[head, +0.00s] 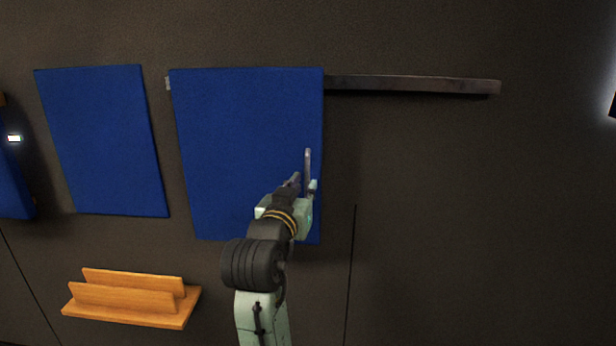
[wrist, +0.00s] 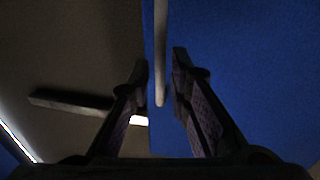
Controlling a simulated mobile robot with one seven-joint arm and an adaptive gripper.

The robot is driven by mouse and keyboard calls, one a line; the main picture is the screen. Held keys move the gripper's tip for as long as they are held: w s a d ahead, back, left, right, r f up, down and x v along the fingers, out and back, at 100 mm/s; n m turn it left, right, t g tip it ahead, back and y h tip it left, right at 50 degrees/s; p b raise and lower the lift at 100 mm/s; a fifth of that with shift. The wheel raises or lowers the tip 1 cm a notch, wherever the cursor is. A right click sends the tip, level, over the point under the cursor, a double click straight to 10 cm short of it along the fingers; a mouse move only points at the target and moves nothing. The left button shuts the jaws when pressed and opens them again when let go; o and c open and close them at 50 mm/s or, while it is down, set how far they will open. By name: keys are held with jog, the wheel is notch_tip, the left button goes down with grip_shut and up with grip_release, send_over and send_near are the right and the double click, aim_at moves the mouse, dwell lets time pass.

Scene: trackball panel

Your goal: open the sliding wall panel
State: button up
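The blue sliding panel (head: 245,120) hangs on the dark wall at the left end of a long rail (head: 420,86). Its blue face fills the right side of the wrist view (wrist: 260,70). A slim grey vertical handle (wrist: 160,45) runs along the panel's edge in the wrist view. In the head view a thin upright grey bar, seemingly this handle (head: 308,160), shows near the panel's right edge. My gripper (head: 303,183) is in front of that edge. In the wrist view my gripper (wrist: 159,75) is open, its fingers on either side of the handle with gaps visible.
Another blue panel (head: 103,140) is on the wall to the left. A wooden ledge (head: 130,300) juts out at the lower left. The wall right of the panel, below the rail, is bare. A bright light edge shows at the far right.

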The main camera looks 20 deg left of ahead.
aim_at(306, 182)
jog(key=shift+w+a+p, duration=0.15)
jog(key=shift+w+p, duration=0.15)
jog(key=shift+w, duration=1.6)
jog(key=shift+c, duration=0.4)
grip_shut()
